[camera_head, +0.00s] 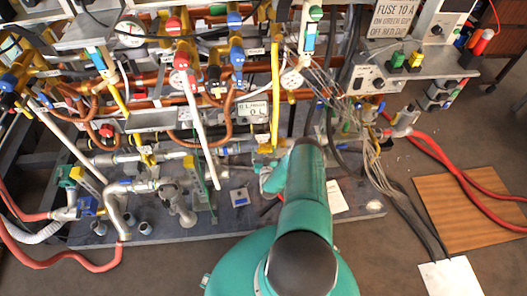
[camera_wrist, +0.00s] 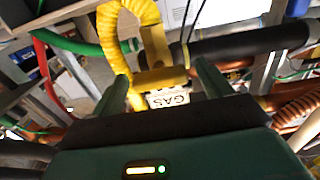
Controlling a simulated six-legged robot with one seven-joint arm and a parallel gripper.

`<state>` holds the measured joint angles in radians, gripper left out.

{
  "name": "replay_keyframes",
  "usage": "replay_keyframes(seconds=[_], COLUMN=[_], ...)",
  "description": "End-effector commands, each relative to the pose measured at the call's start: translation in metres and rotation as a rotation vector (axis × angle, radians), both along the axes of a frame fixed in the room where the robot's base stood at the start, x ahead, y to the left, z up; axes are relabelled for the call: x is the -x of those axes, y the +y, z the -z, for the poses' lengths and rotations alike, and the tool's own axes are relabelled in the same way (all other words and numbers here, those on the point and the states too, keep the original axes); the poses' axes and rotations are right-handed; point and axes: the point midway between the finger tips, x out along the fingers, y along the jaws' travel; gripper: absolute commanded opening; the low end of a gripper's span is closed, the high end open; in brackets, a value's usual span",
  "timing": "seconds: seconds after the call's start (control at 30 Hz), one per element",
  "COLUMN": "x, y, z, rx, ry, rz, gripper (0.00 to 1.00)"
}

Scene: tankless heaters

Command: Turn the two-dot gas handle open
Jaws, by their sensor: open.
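In the wrist view a yellow handle-like bar (camera_wrist: 160,78) lies between the fingers of my gripper (camera_wrist: 162,74). The gripper is open, with one green finger on each side of the bar; I cannot tell whether either finger touches it. A white tag reading GAS (camera_wrist: 168,99) sits just below the bar, and a thick yellow ribbed hose (camera_wrist: 112,40) loops behind. I cannot make out any dots on the bar. Small yellow parts (camera_head: 266,148) show just beyond the arm's end.
Pipes, valves and hoses crowd the rack. A white lever (camera_head: 200,140) hangs left of my arm, and a yellow vertical pipe (camera_head: 275,75) stands above it. Grey cables (camera_head: 345,95) run close on the right. A dark pipe (camera_wrist: 240,47) crosses behind the fingers.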

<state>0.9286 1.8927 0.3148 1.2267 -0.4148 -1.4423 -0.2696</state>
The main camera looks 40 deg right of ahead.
Motion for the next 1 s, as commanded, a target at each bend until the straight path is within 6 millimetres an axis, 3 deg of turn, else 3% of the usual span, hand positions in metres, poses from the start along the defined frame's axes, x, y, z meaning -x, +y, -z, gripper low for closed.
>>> replay_keyframes(seconds=[0.33, 0.57, 1.0], x=[-0.0049, -0.0046, -0.0054], y=[-0.0033, -0.0032, -0.0021], z=[0.0001, 0.0001, 0.0001], rx=[-0.001, -0.001, 0.063], ry=[0.001, 0.001, 0.044], rz=[0.000, 0.000, -0.003], gripper=[0.76, 0.33, 0.34])
